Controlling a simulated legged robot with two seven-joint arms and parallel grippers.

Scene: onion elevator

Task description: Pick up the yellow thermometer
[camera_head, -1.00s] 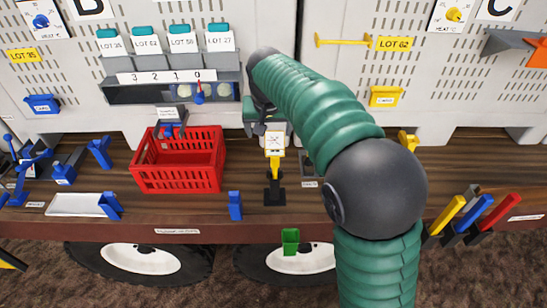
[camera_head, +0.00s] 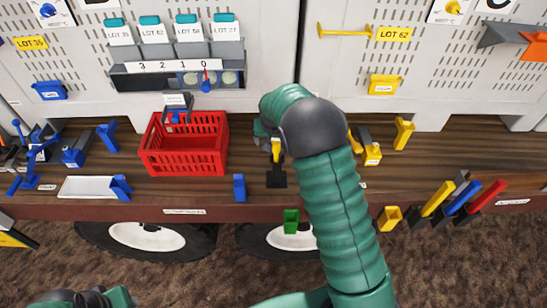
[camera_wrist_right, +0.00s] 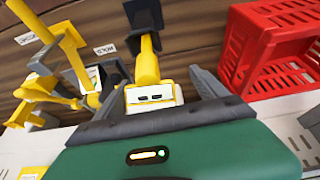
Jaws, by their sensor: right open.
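The yellow thermometer (camera_head: 276,152) stands upright in a black stand (camera_head: 276,178) on the wooden shelf. In the wrist view the thermometer (camera_wrist_right: 147,68) has a yellow stem and a white end facing me. My right gripper (camera_wrist_right: 157,88) is open, with one dark finger on each side of the thermometer's white end. I cannot tell whether the fingers touch it. In the head view my right arm hides most of this gripper (camera_head: 263,134). A part of my left arm's end (camera_head: 90,297) shows at the bottom left edge, its fingers unclear.
A red basket (camera_head: 185,160) stands left of the thermometer; it is at the right in the wrist view (camera_wrist_right: 275,50). Yellow tools (camera_wrist_right: 70,60) stand on the other side. A blue block (camera_head: 239,187) and a green holder (camera_head: 290,221) are near the shelf's front edge.

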